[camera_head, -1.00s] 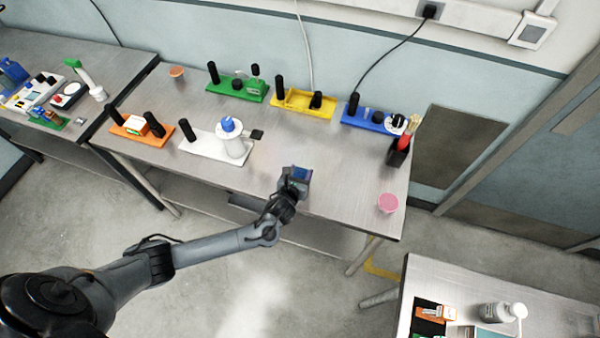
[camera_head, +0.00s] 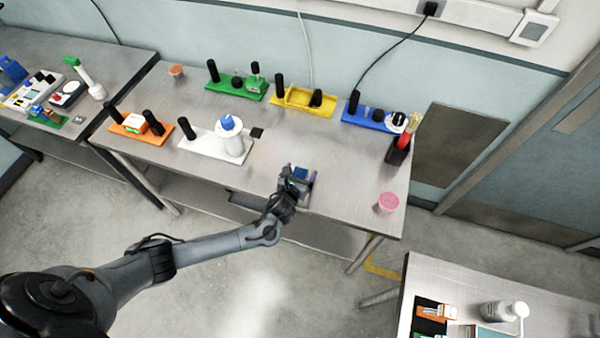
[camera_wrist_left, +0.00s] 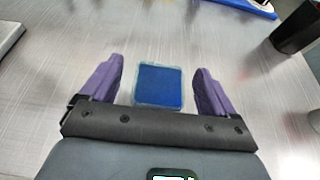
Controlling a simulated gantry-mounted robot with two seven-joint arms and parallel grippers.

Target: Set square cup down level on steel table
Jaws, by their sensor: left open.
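The square cup (camera_wrist_left: 160,84) shows in the left wrist view as a clear square rim around a blue inside. It stands on the steel table (camera_wrist_left: 75,60) between the two purple fingers of my left gripper (camera_wrist_left: 160,85). A gap shows on each side between the cup and the fingers, so the gripper is open around it. In the head view my left gripper (camera_head: 301,172) is at the table's front edge area, and it hides most of the cup. The cup looks level; its base is hidden. My right gripper is not in view.
A pink cup (camera_head: 388,202) stands to the right on the steel table. A white module (camera_head: 205,146) with a bottle is to the left. Green (camera_head: 236,88), yellow (camera_head: 303,101) and blue (camera_head: 372,117) modules line the back. The table's middle is clear.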

